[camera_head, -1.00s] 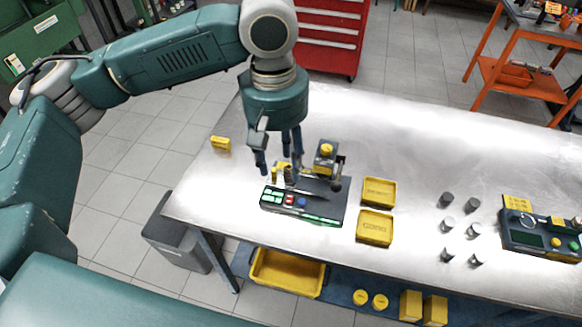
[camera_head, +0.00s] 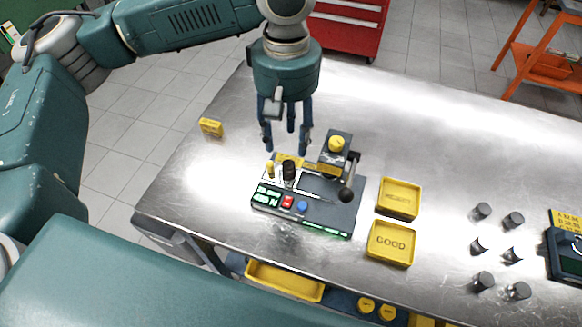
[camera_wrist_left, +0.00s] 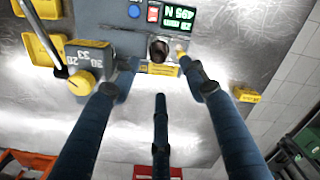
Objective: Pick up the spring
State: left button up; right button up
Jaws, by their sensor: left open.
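The spring (camera_head: 289,171) looks like a small dark coil standing upright at the back left of the spring tester (camera_head: 325,212). In the left wrist view the spring (camera_wrist_left: 158,49) is at upper middle, with the tester (camera_wrist_left: 108,42) around and left of it. My left gripper (camera_head: 287,146) is open and empty, its three fingers pointing down. Its fingertips appear above and just behind the spring, apart from it. In the left wrist view the gripper (camera_wrist_left: 158,91) has its fingers spread, with the spring beyond the tips. My right gripper is not in view.
The tester's lever (camera_head: 349,180) and yellow-topped post (camera_head: 335,151) stand right of the spring. A small yellow peg (camera_head: 270,169) is close on its left. Yellow trays (camera_head: 391,242) and several grey cylinders (camera_head: 513,220) are farther right.

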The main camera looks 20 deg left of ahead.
aim_at(289, 165)
pick_arm(q)
jog(key=f, duration=0.3)
jog(key=shift+s+f, duration=0.2)
jog(key=shift+s, duration=0.2)
jog(key=shift+w+d+f+p, duration=0.1)
jog(key=shift+f+p, duration=0.3)
jog(key=shift+f, duration=1.05)
jog(key=shift+w+d+f+p, duration=0.1)
jog(key=shift+f+p, duration=0.3)
jog(key=shift+f, duration=1)
jog(key=shift+c, duration=0.2)
grip_shut()
